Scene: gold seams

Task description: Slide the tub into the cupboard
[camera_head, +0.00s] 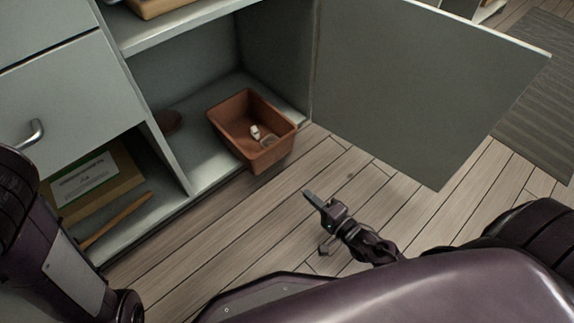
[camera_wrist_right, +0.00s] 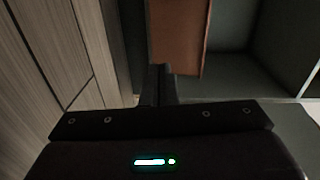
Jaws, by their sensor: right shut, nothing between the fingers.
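The brown tub (camera_head: 233,129) sits at the front of the cupboard's lower compartment, with its near part sticking out over the front edge above the floor. A few small pale items lie inside it. The grey-green cupboard (camera_head: 195,172) is open. My right gripper (camera_head: 309,197) is shut and empty, in front of the tub and apart from it in the head view. In the right wrist view the tub's side (camera_wrist_right: 178,40) shows just beyond the shut fingers (camera_wrist_right: 160,72). My left arm is at the left edge of the head view, but its gripper is not visible.
The cupboard door (camera_head: 425,85) stands wide open on the right. A drawer (camera_head: 65,90) is at the left, above a compartment with a box (camera_head: 95,180) and a wooden stick (camera_head: 118,219). The wooden floor (camera_head: 240,230) is clear.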

